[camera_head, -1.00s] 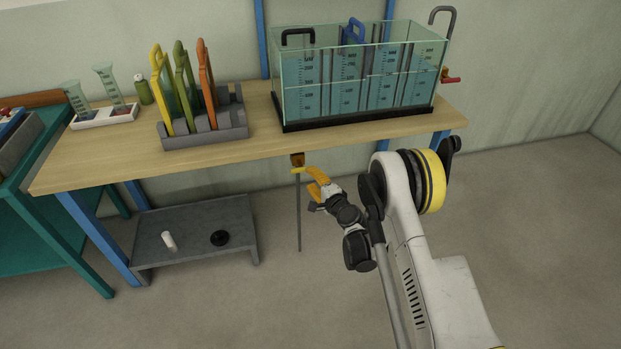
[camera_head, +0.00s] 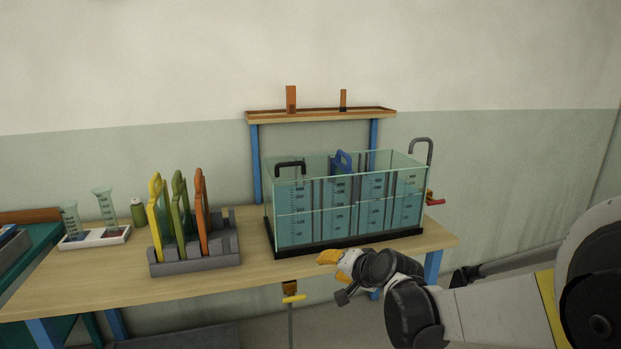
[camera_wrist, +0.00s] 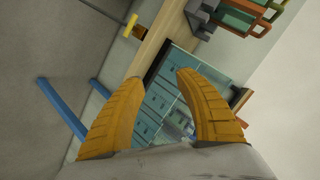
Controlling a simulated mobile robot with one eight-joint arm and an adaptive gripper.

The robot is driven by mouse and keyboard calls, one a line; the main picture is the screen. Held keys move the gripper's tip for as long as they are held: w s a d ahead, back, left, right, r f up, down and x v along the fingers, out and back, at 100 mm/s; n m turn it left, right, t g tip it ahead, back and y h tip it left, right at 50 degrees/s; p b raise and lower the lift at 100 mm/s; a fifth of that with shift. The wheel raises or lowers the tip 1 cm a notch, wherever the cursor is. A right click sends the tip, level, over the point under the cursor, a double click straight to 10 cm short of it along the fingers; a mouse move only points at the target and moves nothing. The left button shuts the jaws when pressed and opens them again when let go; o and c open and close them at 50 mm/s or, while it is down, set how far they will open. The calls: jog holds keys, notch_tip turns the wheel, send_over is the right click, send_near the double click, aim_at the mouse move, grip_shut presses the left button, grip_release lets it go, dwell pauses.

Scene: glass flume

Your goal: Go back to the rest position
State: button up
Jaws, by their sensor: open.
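My gripper (camera_head: 328,257) has yellow-orange fingers and is in front of the table's front edge, below the glass flume in the head view. In the wrist view my gripper (camera_wrist: 153,85) shows its two ribbed fingers spread apart with nothing between them. The glass flume (camera_head: 345,205) holds water behind graduated walls on a black base. It also shows tilted beyond the fingers in the wrist view (camera_wrist: 172,88). A black handle and a blue handle stick up from the flume.
The wooden table (camera_head: 120,281) carries a grey rack (camera_head: 195,263) with yellow, green and orange plates, a white tray (camera_head: 95,238) with measuring vessels, and a green bottle (camera_head: 137,212). A wall shelf (camera_head: 320,115) is behind. A yellow T-handle (camera_head: 293,298) hangs at the table's front edge.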

jog(key=s+d+n+g+h, duration=0.1)
jog(key=s+d, duration=0.3)
jog(key=s, duration=0.6)
jog(key=s+d+n+g+h, duration=0.1)
jog(key=s+d, duration=0.4)
jog(key=s, duration=0.6)
jog(key=s+d+n+g+h, duration=0.1)
jog(key=s+d+n+h, duration=0.2)
jog(key=s, duration=0.8)
jog(key=shift+d+r, duration=0.4)
jog(key=shift+d, duration=0.3)
jog(key=shift+o, duration=0.5)
